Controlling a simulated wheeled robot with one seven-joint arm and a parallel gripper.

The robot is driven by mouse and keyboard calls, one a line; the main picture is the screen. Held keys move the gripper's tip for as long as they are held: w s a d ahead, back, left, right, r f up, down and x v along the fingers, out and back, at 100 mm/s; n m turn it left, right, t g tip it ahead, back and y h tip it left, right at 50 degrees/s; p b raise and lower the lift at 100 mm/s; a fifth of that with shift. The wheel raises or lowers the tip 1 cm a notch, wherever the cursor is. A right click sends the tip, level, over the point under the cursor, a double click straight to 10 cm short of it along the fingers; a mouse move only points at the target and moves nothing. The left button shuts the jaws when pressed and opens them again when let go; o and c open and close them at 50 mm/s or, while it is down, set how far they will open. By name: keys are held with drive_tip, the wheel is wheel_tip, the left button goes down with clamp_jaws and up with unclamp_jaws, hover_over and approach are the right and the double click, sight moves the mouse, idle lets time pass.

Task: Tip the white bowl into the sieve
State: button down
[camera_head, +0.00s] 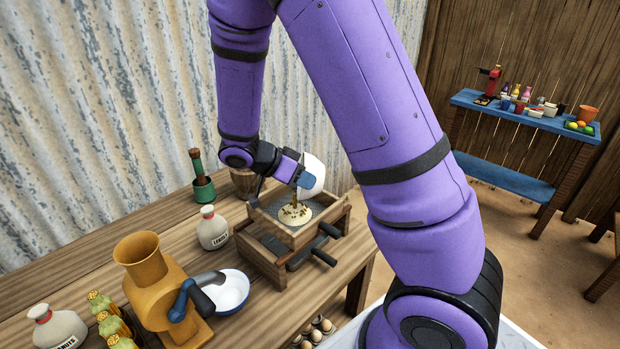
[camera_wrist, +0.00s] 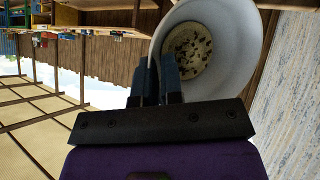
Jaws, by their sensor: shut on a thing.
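My gripper (camera_head: 298,178) is shut on the white bowl (camera_head: 313,175) by its rim, above the sieve. The bowl is steeply tilted, and dark bits fall from it in a thin stream. In the wrist view the bowl (camera_wrist: 243,50) is held between the two fingers (camera_wrist: 160,82), with pale stuff and dark bits still at its bottom. The sieve (camera_head: 262,222) is a wooden-framed tray with a grey mesh, set on a wooden stand. A pale heap (camera_head: 294,213) with dark bits lies on its mesh.
The stand is on a wooden table (camera_head: 100,262). A blue shelf (camera_head: 520,112) stands far right.

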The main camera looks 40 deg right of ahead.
drive_tip(key=shift+w+a+f+n+g+h, duration=0.15)
drive_tip(key=shift+w+a+g+h, duration=0.4)
drive_tip(key=shift+a+h, duration=0.35)
drive_tip(key=shift+w+a+f+n+g+h, duration=0.1)
drive_tip(key=shift+w+a+n+g+h, duration=0.1)
drive_tip(key=shift+w+a+g+h, duration=0.7)
drive_tip(key=shift+w+a+f+n+g+h, duration=0.15)
drive_tip(key=shift+a+h, duration=0.45)
drive_tip(key=shift+h, duration=0.6)
